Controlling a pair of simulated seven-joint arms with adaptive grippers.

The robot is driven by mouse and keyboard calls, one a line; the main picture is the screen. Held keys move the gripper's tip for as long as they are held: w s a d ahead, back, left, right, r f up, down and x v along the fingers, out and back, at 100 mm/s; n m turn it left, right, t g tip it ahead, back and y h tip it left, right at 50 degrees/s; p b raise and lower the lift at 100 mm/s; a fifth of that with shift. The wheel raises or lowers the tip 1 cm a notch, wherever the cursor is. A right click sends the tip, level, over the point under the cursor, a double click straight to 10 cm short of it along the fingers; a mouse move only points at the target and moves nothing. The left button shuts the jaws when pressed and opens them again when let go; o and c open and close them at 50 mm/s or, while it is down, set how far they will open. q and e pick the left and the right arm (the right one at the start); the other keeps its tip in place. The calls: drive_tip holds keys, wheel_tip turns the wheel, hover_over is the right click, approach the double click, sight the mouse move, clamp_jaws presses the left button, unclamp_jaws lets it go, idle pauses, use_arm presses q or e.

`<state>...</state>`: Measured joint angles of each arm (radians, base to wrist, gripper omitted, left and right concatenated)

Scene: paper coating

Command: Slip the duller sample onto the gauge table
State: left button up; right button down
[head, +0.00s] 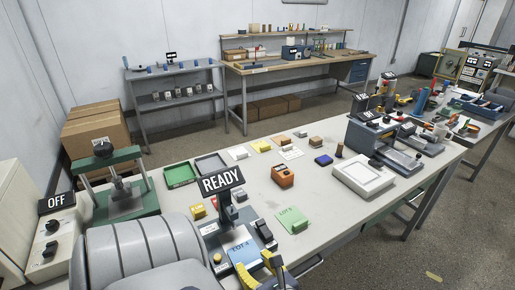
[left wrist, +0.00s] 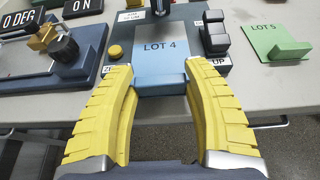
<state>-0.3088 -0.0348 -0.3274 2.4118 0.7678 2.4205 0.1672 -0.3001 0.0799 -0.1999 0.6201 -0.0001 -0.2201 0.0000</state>
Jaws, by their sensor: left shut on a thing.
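A pale blue sample card marked LOT 4 (head: 243,253) lies over the dark gauge base (head: 209,229), under its READY display (head: 222,181). In the left wrist view the LOT 4 card (left wrist: 163,52) has a blue grip block (left wrist: 161,85) at its near edge. My left gripper (left wrist: 161,92) is shut on that block, a yellow finger on each side; it also shows in the head view (head: 272,266). I cannot tell whether the card touches the base. A green LOT 5 sample (head: 290,216) lies apart on the table to the right. My right gripper is not in view.
The gauge has a yellow button (left wrist: 115,52) and black rocker-like keys (left wrist: 215,38). A green press (head: 120,190) and a control box with an OFF sign (head: 57,202) stand left. An orange block device (head: 282,176) and a white framed plate (head: 363,178) sit further back.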

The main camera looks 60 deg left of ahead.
sight(245, 252)
use_arm(q)
drive_tip(key=shift+w+a, duration=0.15)
drive_tip(key=shift+a, duration=1.45)
drive_tip(key=shift+w+a, duration=0.15)
drive_tip(key=shift+a, duration=1.4)
drive_tip(key=shift+f, duration=0.2)
drive_tip(key=shift+f, duration=0.15)
drive_tip(key=o, duration=1.1)
drive_tip(key=shift+v, duration=3.65)
drive_tip(key=shift+d, duration=0.1)
